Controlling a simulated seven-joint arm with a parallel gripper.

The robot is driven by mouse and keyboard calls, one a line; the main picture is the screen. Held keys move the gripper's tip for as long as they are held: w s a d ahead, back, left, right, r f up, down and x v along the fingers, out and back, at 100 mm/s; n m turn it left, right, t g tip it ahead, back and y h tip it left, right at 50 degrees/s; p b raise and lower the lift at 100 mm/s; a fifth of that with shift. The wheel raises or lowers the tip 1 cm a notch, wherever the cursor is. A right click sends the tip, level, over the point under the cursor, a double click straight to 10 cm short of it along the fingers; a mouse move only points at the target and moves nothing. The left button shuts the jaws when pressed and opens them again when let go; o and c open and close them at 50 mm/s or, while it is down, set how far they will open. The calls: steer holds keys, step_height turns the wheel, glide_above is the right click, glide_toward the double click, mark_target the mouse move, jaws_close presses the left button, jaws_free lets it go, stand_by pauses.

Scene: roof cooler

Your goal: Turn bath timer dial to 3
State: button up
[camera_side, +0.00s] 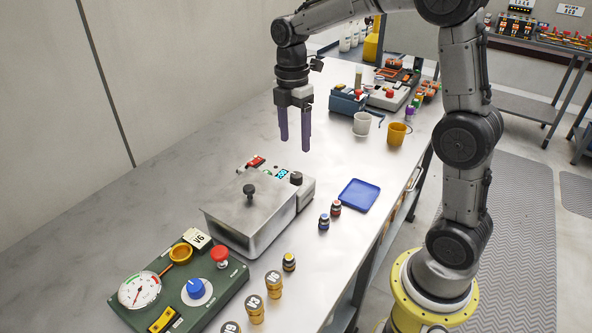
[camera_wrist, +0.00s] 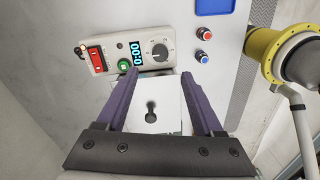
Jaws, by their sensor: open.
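The bath timer dial is a dark knob (camera_side: 296,178) on the control end of a steel bath (camera_side: 270,228) in the side view. In the wrist view the dial (camera_wrist: 160,50) shows a round pale face with small marks, right of a lit display (camera_wrist: 136,54) reading 0:00. Its pointer setting is too small to read. My gripper (camera_side: 295,143) is open and empty, fingers pointing down, in the air above the bath's control end. In the wrist view my gripper (camera_wrist: 158,75) has its fingertips apart, just below the dial in the picture, touching nothing visible.
The bath's lid has a black knob (camera_side: 249,190). A red switch (camera_wrist: 95,58) and green button (camera_wrist: 124,65) sit by the display. A green panel (camera_side: 225,290) stands at front left.

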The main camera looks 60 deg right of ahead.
mark_target(296, 174)
steer(key=f, duration=1)
steer(key=shift+s, duration=0.2)
steer(key=shift+r, duration=0.1)
jaws_close()
